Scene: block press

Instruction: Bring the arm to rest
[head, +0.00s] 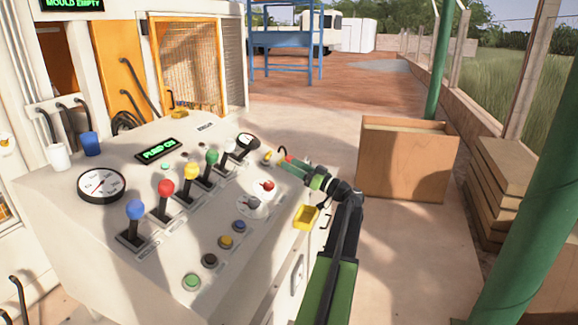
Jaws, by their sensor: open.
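My arm (343,235) rises from the bottom of the head view, bends at the wrist and points left over the right part of the control console (110,235). My gripper (282,157) is open, with no held object visible.
The console's display (157,151) reads "PUMP ON"; the press display (72,4) reads "MOULD EMPTY". A wooden crate (408,165) and green post (520,245) stand right. Floor between is clear.

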